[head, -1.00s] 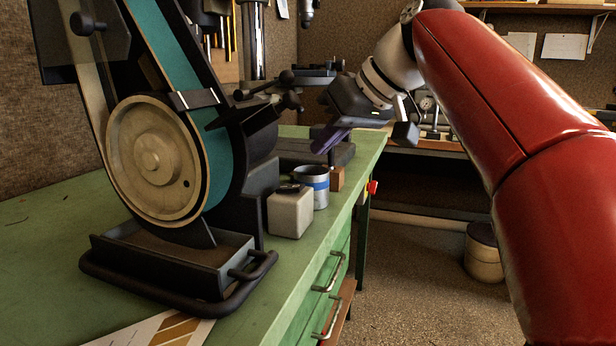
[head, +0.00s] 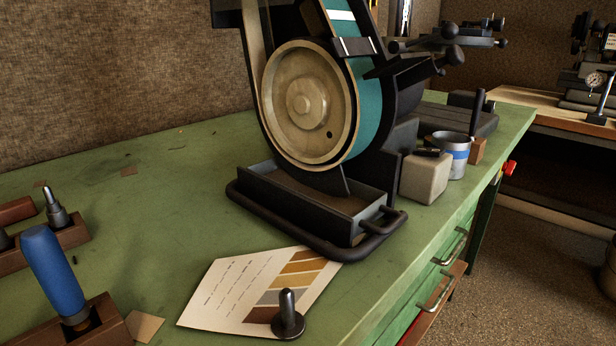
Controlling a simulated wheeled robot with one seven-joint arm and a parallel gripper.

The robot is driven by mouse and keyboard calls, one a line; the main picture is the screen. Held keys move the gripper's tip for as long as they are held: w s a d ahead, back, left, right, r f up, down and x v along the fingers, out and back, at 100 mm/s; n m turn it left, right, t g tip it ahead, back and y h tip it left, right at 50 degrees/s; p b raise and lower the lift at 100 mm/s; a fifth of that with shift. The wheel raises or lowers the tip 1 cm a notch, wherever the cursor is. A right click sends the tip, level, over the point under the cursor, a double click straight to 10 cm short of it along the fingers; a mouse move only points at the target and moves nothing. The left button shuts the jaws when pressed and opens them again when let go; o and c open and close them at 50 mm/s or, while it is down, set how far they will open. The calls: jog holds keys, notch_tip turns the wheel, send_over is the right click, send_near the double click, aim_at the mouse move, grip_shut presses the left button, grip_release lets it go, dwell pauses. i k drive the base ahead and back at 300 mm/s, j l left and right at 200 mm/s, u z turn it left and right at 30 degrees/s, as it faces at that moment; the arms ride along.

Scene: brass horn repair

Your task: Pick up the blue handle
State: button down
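The blue handle (head: 54,270) stands at the lower left of the head view, leaning a little to the left. Its lower end sits on a dark metal collar in a brown wooden block (head: 95,330) on the green bench. The block is cut off by the bottom edge of the picture. My gripper and arm are out of view.
A belt grinder (head: 310,110) with a tray stands mid-bench. A colour chart (head: 240,290) and a dark metal piece (head: 288,318) lie in front. Another wooden block (head: 50,245) is behind the handle. A cup (head: 455,160) and grey block (head: 425,177) stand right of the grinder.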

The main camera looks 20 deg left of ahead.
aim_at(41, 248)
jog(key=u, duration=0.5)
jog(key=k+u, duration=0.1)
jog(key=u, duration=0.85)
jog(key=k+u, duration=0.15)
jog(key=u, duration=0.8)
